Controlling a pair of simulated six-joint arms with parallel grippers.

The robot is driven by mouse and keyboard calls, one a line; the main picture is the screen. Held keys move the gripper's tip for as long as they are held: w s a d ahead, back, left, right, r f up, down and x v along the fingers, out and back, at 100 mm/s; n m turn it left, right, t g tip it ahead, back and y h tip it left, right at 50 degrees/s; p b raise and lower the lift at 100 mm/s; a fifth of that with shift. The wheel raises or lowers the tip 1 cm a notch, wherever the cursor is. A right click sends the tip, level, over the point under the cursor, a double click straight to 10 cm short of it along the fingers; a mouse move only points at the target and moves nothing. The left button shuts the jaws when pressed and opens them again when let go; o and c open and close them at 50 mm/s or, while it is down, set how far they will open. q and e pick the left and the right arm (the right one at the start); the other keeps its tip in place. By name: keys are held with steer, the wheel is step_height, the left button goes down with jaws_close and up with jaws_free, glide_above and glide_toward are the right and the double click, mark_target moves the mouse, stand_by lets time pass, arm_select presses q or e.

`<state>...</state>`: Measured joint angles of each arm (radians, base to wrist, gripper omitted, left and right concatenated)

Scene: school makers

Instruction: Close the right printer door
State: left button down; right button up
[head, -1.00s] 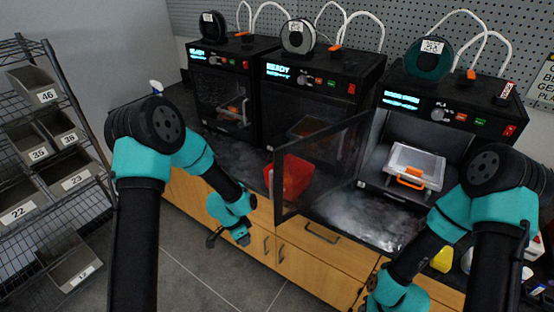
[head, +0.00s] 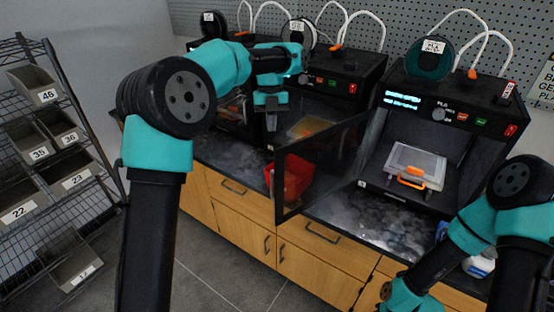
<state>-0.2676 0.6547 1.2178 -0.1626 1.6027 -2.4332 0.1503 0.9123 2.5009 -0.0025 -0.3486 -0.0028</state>
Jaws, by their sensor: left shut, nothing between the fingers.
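The right printer (head: 455,118) stands at the right of the counter. Its dark see-through door (head: 322,165) is swung wide open to the left and sticks out over the counter.
A red bin (head: 292,178) is on the counter, partly seen through the open door. The middle printer (head: 325,75) and left printer (head: 225,110) stand to the left. A wire rack with bins (head: 48,165) is at far left. The counter before the right printer looks clear.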

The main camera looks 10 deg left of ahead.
arm_select(q)
steer(key=r, duration=0.1)
steer(key=r+m, duration=0.1)
steer(key=shift+s+r, duration=0.2)
steer(key=shift+r, duration=0.2)
steer(key=shift+f, duration=0.1)
steer(key=s+d+f, duration=0.2)
steer(key=s+f, duration=0.4)
steer(key=f, duration=0.4)
steer(key=shift+s+f, duration=0.15)
steer(key=shift+s, duration=0.15)
